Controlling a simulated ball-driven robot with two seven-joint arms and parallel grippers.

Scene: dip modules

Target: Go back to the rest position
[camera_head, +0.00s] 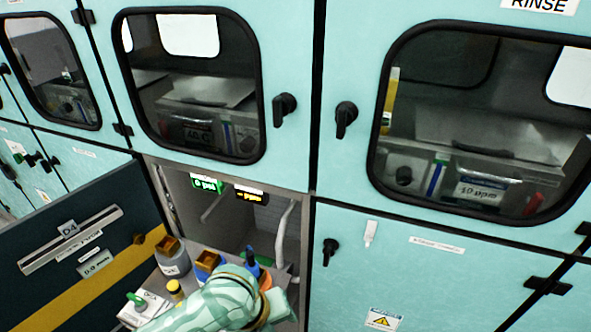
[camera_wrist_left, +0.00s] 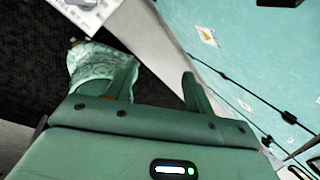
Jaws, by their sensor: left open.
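My left gripper (camera_wrist_left: 160,78) shows in the left wrist view as a green body with two fingers spread apart and nothing visible between them. Past its left finger is a pale green, crumpled sleeve-like surface (camera_wrist_left: 92,62), which I cannot identify for sure. In the head view a pale green, sleeve-covered arm part of mine crosses the bottom, in front of the open lower bay (camera_head: 302,238). No gripper fingers show in the head view. My right gripper is not in view.
Closed teal cabinet doors (camera_head: 450,290) with black knobs fill the right.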

